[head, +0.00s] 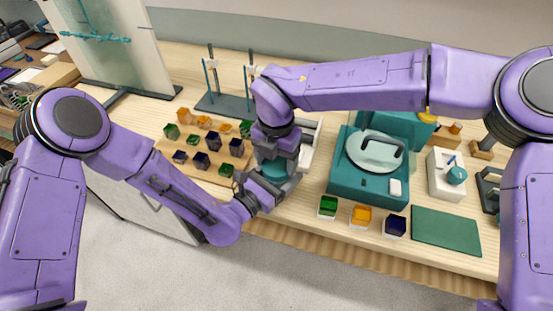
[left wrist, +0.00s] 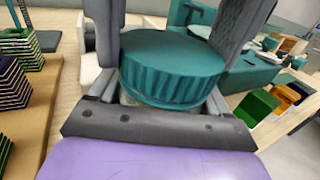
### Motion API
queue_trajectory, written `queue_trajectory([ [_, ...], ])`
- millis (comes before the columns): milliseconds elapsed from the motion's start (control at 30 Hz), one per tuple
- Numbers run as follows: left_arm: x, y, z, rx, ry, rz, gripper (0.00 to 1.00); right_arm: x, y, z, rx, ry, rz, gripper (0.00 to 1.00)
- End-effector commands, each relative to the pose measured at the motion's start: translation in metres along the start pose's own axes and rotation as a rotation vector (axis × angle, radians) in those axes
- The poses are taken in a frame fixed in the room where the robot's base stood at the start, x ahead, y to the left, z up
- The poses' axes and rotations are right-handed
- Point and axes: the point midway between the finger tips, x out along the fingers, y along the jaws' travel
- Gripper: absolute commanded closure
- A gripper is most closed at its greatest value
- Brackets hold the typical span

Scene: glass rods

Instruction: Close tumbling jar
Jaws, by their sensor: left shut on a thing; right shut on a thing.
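The tumbling jar has a round, ribbed teal lid (head: 274,169), which also shows large in the left wrist view (left wrist: 172,66). Only a sliver of the clear jar body (left wrist: 128,98) shows under the lid's edge. My right gripper (head: 278,160) points down from above, its grey fingers shut on the lid from both sides. My left gripper (head: 264,188) comes in from the left, lower down, and is shut on the jar body. The lid sits over the jar top; how tightly it is seated cannot be told. Most of the jar is hidden by the grippers.
A teal machine (head: 340,185) with a round clear cover stands to the right. Green, orange and dark blue boxes (head: 361,215) line the front edge beside a green mat (head: 445,231). A wooden board (head: 163,152) with several coloured cubes lies left. A rod stand (head: 222,103) is behind.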

Motion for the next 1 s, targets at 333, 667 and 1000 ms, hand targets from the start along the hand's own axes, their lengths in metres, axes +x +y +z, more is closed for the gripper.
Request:
queue_trajectory([
  [333,-0.0002,0.0003,-0.0003,0.0,0.001,0.001,1.0,-0.0004,0.0014,0.0011,1.11,0.001,0.003,0.55],
  [667,-0.0003,0.0002,-0.0004,0.0,0.002,0.001,1.0,-0.0001,0.0016,0.0018,1.668,0.001,0.005,0.55],
  [1000,-0.0004,0.0001,-0.0006,0.0,0.002,0.0,1.0,-0.0002,0.0016,0.0019,1.68,0.001,0.005,0.08],
])
